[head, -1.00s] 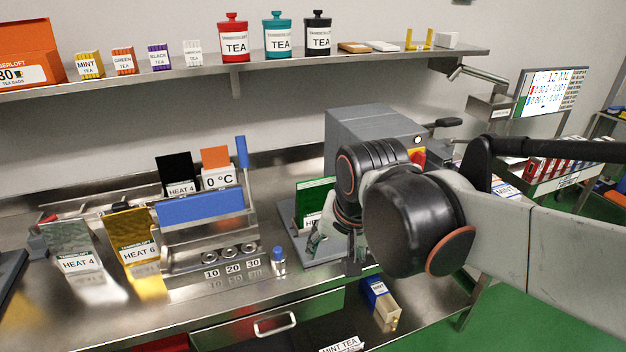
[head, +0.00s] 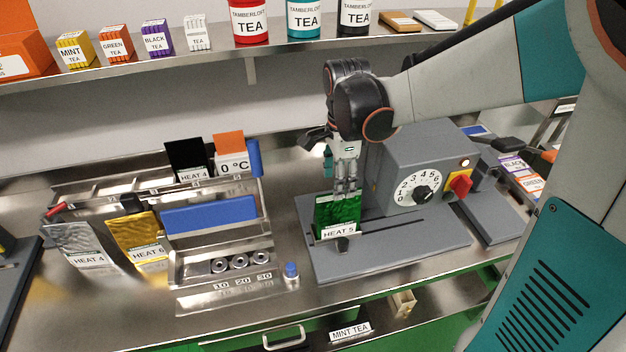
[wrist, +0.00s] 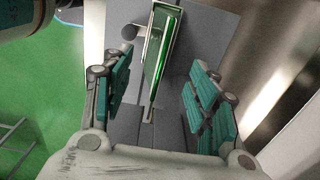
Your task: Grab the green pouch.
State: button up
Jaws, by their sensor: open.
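The green pouch (head: 337,212), with a HEAT 5 label across its lower front, stands upright on the grey sealing machine's base plate (head: 420,252). My gripper (head: 346,188) points down just above and at the pouch's top edge. In the wrist view the pouch (wrist: 162,50) shows as a narrow green strip seen from above. My gripper (wrist: 158,100) is open there, with teal finger pads on both sides of the strip and gaps between.
The machine's grey housing (head: 425,160) with a dial and red knob stands right beside my gripper. To the left are a blue-fronted metal rack (head: 208,215), a silver HEAT 4 pouch (head: 75,245) and a gold HEAT 6 pouch (head: 135,238). A shelf (head: 285,52) runs overhead.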

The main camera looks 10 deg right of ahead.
aim_at(338, 205)
jog(key=f, duration=0.3)
jog(key=f+b, duration=0.1)
jog(key=f, duration=0.3)
jog(key=f+b, duration=0.1)
jog(key=f, duration=0.2)
jog(key=shift+w+d+f, duration=0.15)
jog(key=shift+d+f, duration=0.05)
jog(key=shift+d, duration=0.05)
jog(key=shift+r, duration=0.1)
grip_shut()
